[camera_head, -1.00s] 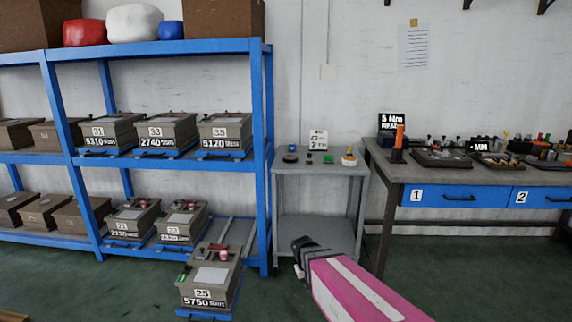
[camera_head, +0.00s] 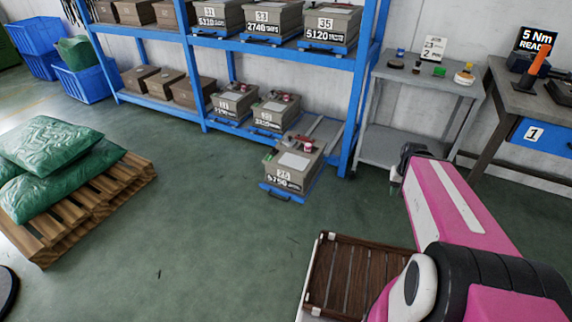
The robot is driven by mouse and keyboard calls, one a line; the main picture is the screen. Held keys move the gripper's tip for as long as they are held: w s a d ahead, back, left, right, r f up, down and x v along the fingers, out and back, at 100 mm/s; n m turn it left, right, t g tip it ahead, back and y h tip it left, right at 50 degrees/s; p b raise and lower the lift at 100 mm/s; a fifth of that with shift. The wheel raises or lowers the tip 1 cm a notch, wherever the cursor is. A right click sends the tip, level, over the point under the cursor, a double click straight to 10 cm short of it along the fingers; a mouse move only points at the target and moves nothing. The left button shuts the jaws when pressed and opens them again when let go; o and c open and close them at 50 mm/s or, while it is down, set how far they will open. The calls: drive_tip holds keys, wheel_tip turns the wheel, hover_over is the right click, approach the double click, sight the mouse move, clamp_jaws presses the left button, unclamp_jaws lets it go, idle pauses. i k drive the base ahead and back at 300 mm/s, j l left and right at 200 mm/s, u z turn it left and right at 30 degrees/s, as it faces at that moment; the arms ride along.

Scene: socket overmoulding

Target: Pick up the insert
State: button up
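I cannot tell for certain which thing is the insert. A grey mould box (camera_head: 292,162) marked 25 sits pulled out at the front of the lower shelf, with a pale plate and small red and pink parts on top. Small parts stand on a grey side table (camera_head: 392,72): a dark disc (camera_head: 396,64), a green block (camera_head: 439,71) and a yellow-and-white round piece (camera_head: 464,77). My gripper (camera_head: 402,168), at the end of my pink arm, is in front of this table and right of the box. Its fingers are too small and dark to read.
A blue rack (camera_head: 357,105) holds several numbered mould boxes. A workbench (camera_head: 528,98) with an orange upright tool (camera_head: 535,66) stands at the right. Green sacks (camera_head: 62,150) lie on a wooden pallet (camera_head: 100,205) at the left. Blue bins (camera_head: 88,85) stand behind. The middle floor is clear.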

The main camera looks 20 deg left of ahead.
sight(288, 141)
drive_tip(key=u, duration=1.15)
